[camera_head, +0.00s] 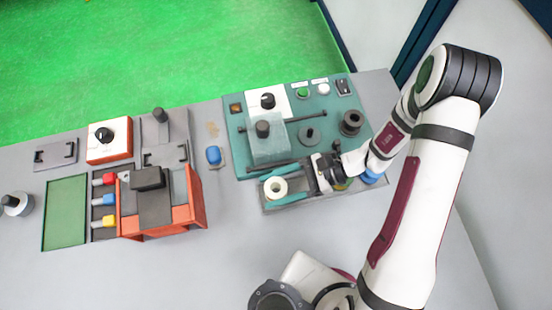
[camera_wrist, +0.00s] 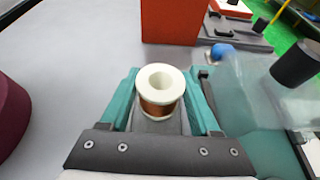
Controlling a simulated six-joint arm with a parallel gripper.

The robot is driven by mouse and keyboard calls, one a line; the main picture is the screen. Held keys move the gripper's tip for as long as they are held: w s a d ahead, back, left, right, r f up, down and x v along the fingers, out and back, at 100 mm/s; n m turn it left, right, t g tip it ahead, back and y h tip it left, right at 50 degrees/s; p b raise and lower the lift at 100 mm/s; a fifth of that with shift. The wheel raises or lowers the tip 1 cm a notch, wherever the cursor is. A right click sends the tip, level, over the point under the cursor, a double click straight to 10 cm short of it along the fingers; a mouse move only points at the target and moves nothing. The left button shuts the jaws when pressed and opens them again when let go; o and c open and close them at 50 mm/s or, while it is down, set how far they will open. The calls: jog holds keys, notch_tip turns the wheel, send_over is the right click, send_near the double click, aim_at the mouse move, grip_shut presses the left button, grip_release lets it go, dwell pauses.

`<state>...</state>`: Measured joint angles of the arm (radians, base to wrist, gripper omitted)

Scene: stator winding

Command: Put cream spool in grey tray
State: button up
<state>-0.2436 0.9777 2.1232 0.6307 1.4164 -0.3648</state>
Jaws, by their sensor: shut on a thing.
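The cream spool (camera_head: 275,188), with cream flanges and a copper winding, is upright between the teal fingers of my gripper (camera_head: 277,188). In the wrist view the spool (camera_wrist: 161,90) sits between the two fingertips, and my gripper is shut on it. The grey tray (camera_head: 290,206) is a shallow strip along the front edge of the teal board, below my gripper. The spool is over the tray's left end; I cannot tell whether its base touches the tray floor. My gripper and wrist hide much of the tray.
The teal board (camera_head: 238,140) behind carries a clear block, black knobs and dark rods. A blue round part (camera_head: 371,178) is at the tray's right end, partly hidden by my wrist. An orange-and-black fixture (camera_head: 190,210) stands to the left. Bare table lies in front.

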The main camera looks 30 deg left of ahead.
jog(key=shift+f, duration=0.2)
jog(key=shift+w+f, duration=0.1)
jog(key=shift+f, duration=0.4)
jog(key=shift+f, duration=0.15)
jog(key=shift+f, duration=0.45)
jog(key=o, duration=1.4)
jog(key=shift+o, duration=0.4)
jog(key=shift+r, duration=3.55)
